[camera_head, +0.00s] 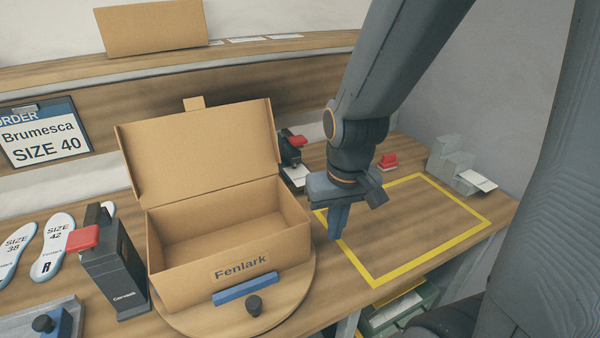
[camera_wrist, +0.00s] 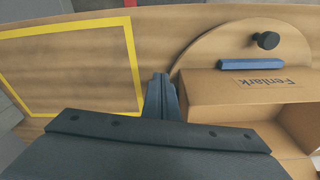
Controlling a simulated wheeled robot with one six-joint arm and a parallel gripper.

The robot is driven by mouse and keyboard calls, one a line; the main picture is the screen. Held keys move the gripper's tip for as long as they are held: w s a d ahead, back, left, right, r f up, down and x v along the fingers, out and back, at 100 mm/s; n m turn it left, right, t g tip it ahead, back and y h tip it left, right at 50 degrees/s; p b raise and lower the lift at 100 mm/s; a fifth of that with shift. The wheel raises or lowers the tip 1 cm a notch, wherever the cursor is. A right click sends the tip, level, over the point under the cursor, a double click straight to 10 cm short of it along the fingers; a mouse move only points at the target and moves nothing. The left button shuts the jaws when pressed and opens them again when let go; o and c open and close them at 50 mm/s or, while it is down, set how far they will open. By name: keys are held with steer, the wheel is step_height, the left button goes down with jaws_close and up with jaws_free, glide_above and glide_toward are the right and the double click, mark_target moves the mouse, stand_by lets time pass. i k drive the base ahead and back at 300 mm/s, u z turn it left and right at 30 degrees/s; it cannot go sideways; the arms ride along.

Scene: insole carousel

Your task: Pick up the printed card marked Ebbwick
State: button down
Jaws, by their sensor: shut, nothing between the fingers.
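No card with a readable Ebbwick mark shows in either view. A white card (camera_head: 478,180) lies on a grey stepped holder at the right back of the bench, its print too small to read. Another pale card (camera_head: 297,175) lies partly hidden behind the open box, by a dark device. My gripper (camera_head: 337,230) is shut and empty, pointing down above the bench between the box and the yellow-outlined area. The wrist view shows its fingers (camera_wrist: 161,95) together, beside the turntable's edge.
An open Fenlark box (camera_head: 290,242) stands on a round wooden turntable (camera_head: 300,290) with a blue bar and dark knob. A black device with a red top (camera_head: 115,270) and insoles (camera_head: 55,243) are at left. The yellow-outlined area (camera_head: 430,250) is clear.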

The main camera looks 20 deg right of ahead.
mark_target(298, 174)
steer(key=k, duration=0.5)
steer(key=z, duration=2.95)
steer(key=k, duration=1.15)
steer(key=u, duration=2.15)
steer(key=i, duration=0.5)
